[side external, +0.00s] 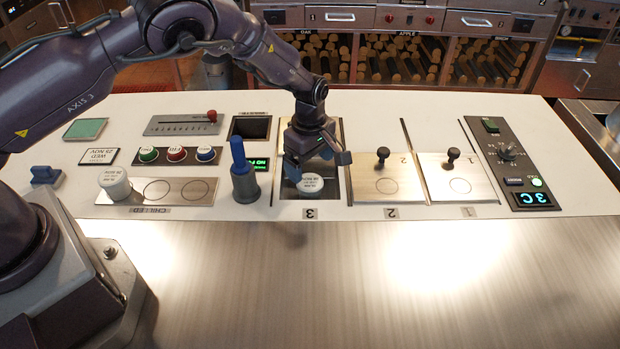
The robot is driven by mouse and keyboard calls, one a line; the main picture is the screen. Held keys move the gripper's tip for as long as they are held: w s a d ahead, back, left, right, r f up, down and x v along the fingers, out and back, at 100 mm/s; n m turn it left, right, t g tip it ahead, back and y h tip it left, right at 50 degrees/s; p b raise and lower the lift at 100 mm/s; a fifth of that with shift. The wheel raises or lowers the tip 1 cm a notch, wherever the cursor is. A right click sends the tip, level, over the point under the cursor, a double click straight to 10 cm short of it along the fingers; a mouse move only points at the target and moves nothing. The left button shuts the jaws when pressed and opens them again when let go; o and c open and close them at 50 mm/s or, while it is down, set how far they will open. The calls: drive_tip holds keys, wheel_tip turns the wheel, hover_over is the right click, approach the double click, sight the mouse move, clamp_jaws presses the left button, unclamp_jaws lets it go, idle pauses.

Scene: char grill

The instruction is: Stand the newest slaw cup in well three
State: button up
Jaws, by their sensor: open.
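A white cup (311,184) with a printed lid stands upright in the dark opening of well three (330,209), marked 3. Its print is too small to read surely. My gripper (317,166) is open just above and behind this cup, its fingers spread; I cannot tell whether they touch it. A second white cup (115,182) with a printed lid stands on the left spot of the steel chilled plate (198,197). Its other two ringed spots are empty. A date card (98,157) behind it reads upside down, seemingly WED 29 NOV.
Wells two (377,192) and one (455,187) have steel covers with black knobs. A blue-handled upright tool (241,170) stands close left of well three. Coloured buttons (176,155) and a slider panel (184,123) lie left. A dial panel (507,155) is right. The front steel counter (350,290) is clear.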

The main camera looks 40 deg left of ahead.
drive_tip(key=shift+r, duration=2.05)
wheel_tip(320, 180, up, 12)
drive_tip(key=r+m+t+h, duration=0.1)
drive_tip(key=m, duration=0.2)
hover_over(310, 182)
drive_tip(key=s+a, duration=0.2)
drive_tip(key=s, duration=0.1)
drive_tip(key=s+a+r+m+t, duration=0.1)
drive_tip(key=s+r+m, duration=0.5)
drive_tip(key=r, duration=0.4)
drive_tip(key=s+a+r+m+t, duration=0.1)
drive_tip(key=s+m, duration=0.2)
drive_tip(key=s, duration=0.3)
drive_tip(key=s+a+r+m+t, duration=0.1)
drive_tip(key=s+r+m, duration=0.1)
drive_tip(key=s, duration=0.5)
drive_tip(key=s+a+r+m+t+y, duration=0.1)
drive_tip(key=s+r+m, duration=0.1)
drive_tip(key=s+m, duration=0.2)
drive_tip(key=s, duration=0.3)
drive_tip(key=shift+s+r+t, duration=0.25)
drive_tip(key=shift+t, duration=0.05)
